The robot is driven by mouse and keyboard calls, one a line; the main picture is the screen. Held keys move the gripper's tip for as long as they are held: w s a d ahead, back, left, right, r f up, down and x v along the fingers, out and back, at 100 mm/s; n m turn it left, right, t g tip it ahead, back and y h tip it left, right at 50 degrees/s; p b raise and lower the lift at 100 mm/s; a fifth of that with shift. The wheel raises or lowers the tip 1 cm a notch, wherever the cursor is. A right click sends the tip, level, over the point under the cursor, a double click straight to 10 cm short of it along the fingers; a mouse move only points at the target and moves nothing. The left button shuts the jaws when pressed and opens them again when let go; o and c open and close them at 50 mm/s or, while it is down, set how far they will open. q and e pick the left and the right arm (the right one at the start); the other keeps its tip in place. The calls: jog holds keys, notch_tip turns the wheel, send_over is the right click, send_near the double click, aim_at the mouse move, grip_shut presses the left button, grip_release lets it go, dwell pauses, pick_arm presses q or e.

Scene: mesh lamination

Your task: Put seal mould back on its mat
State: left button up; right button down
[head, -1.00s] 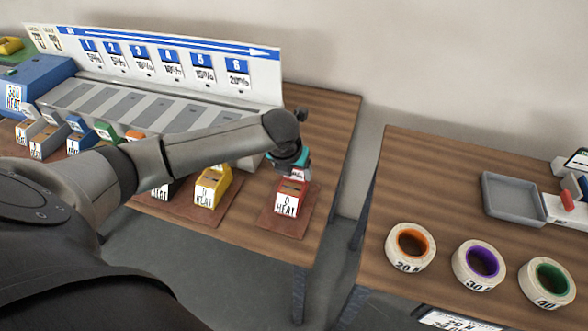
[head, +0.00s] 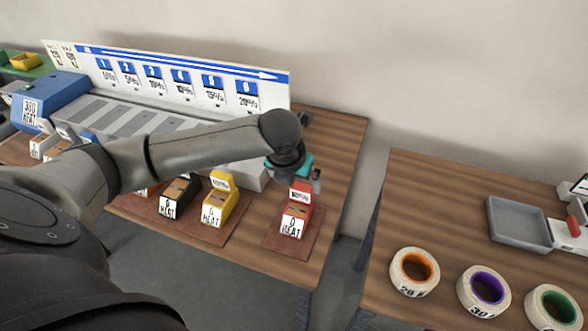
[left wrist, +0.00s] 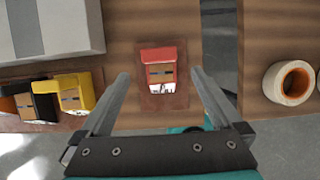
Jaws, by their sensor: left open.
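A red mould (head: 296,212) with a white label reading 0 HEAT stands upright on a small brown mat (head: 274,241) near the table's front right. In the left wrist view the red mould (left wrist: 159,67) lies between the fingers as seen from above, with mat (left wrist: 147,100) showing around it. My left gripper (head: 308,178) is open and empty, above and just behind the red mould, apart from it. I cannot tell for certain that this red piece is the one called the seal mould. My right gripper is not in view.
A yellow mould (head: 216,208) and a black mould (head: 176,197) stand on a mat to the left. A numbered sign board (head: 160,70) rises behind a grey slotted unit. Across a gap, a second table holds tape rolls (head: 414,272) and a grey tray (head: 518,223).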

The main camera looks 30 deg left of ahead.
pick_arm(q)
jog(key=shift+p+v, duration=0.3)
jog(key=shift+v, duration=2)
